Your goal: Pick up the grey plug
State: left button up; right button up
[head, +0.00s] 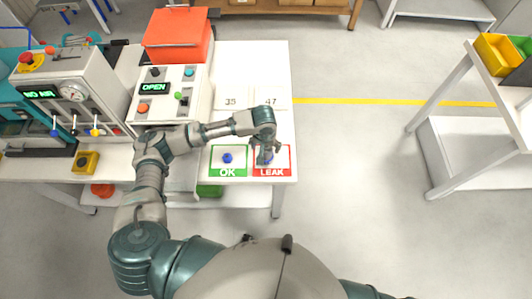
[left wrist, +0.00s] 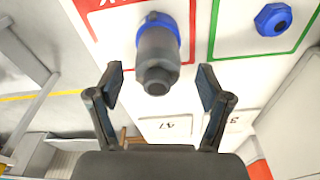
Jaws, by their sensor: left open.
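The grey plug (left wrist: 157,55) is a dark grey cylinder with a blue collar and a narrower near end. It stands on the red-edged LEAK card (head: 287,155). In the left wrist view it lies between my left gripper's (left wrist: 158,78) fingers, with a gap on both sides. In the head view my left gripper (head: 268,150) is over the LEAK card, open, and mostly hides the plug. A blue hexagonal piece (left wrist: 272,19) sits on the green-edged OK card (head: 217,165); it shows in the head view too (head: 227,158). My right gripper is not in view.
Cards marked 35 (head: 231,101) and 47 (head: 271,102) lie behind on the white table (head: 250,60). A control box with an OPEN display (head: 172,92) and a machine with a gauge (head: 72,92) stand left.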

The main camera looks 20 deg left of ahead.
pick_arm(q)
notch_tip(320, 180, down, 3)
jog(key=shift+w+d+f, duration=0.1)
jog(key=shift+w, duration=0.05)
jog(key=c, duration=1.3)
